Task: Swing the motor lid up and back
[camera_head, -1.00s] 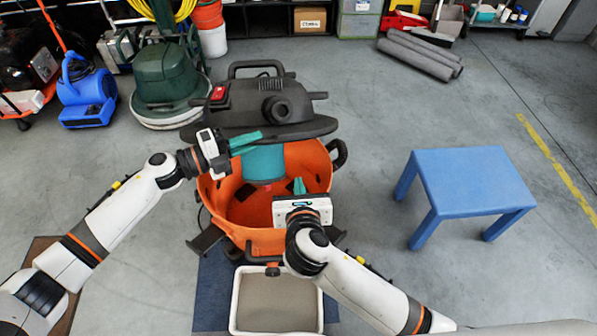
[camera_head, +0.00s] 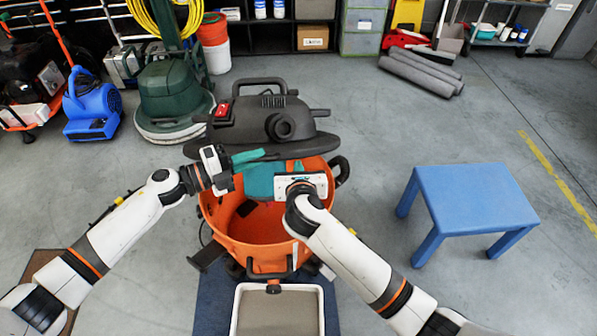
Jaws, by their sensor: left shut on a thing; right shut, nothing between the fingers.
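The dark grey motor lid (camera_head: 262,122), with a top handle and red switch, is tilted back above the rear of the orange tank (camera_head: 262,263), whose front opening is exposed. A teal cylinder (camera_head: 259,184) hangs beneath the lid. My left gripper (camera_head: 249,157) is shut on the lid's left front rim. My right gripper (camera_head: 296,166) is shut and empty, below the lid's rim and beside the teal cylinder. Its body hides part of the cylinder and tank, and whether its fingertips touch the lid is unclear.
A blue table (camera_head: 475,198) stands right, with clear floor between. A green floor machine (camera_head: 171,95) and blue blower (camera_head: 91,105) stand back left. Shelves (camera_head: 300,38) line the back.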

